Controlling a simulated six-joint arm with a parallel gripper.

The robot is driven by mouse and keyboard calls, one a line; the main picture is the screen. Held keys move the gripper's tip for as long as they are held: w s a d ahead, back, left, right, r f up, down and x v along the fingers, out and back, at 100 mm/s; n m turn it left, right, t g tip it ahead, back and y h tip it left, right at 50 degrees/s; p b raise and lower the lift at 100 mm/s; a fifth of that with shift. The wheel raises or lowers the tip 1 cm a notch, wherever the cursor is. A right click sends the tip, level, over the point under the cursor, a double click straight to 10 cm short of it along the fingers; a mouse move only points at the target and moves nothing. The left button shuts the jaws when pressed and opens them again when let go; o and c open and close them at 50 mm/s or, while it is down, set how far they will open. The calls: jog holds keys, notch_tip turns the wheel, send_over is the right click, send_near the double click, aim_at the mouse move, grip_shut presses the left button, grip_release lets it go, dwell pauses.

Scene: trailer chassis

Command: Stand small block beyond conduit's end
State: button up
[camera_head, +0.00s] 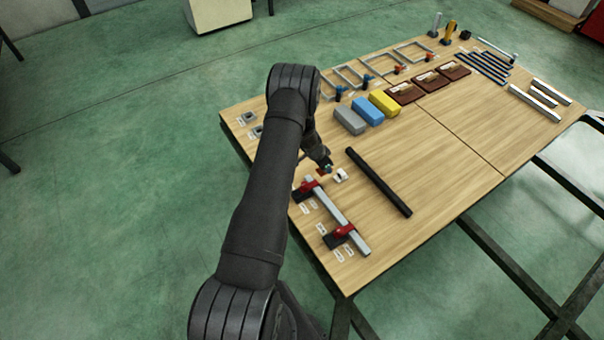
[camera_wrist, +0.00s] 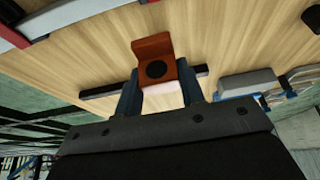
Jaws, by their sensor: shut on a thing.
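A small orange-brown block (camera_wrist: 157,69) with a dark round spot on its face shows between my gripper's two fingers in the wrist view. My gripper (camera_wrist: 160,92) is shut on it. A pale lit patch shows just below its face, between the fingers. The conduit, a long black bar (camera_head: 380,183), lies on the table right of my gripper (camera_head: 325,168) in the head view. It also shows as a dark bar (camera_wrist: 100,94) behind the fingers in the wrist view. In the head view my arm partly hides the gripper, and the held block is too small to make out clearly.
A small white piece (camera_head: 340,175) lies between my gripper and the conduit. A grey bar clamp (camera_head: 333,213) with red parts lies in front. Grey (camera_head: 349,121), blue (camera_head: 367,110) and yellow (camera_head: 384,103) blocks stand behind. The table right of the conduit is clear.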

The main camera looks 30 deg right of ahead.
jog(key=w+a+f, duration=0.1)
jog(key=w+f, duration=0.1)
jog(key=w, duration=0.1)
jog(key=w+a+f, duration=0.1)
jog(key=w+f, duration=0.1)
jog(key=w, duration=0.2)
jog(key=w+a+f, duration=0.1)
jog(key=w+f, duration=0.2)
jog(key=shift+w+a, duration=0.2)
jog(key=shift+a, duration=0.05)
jog(key=shift+w+f, duration=0.1)
jog(key=shift+w, duration=0.05)
jog(key=shift+f, duration=1.95)
jog(key=shift+f, duration=0.1)
jog(key=o, duration=0.7)
jog(key=v, duration=1.2)
jog(key=shift+a, duration=0.1)
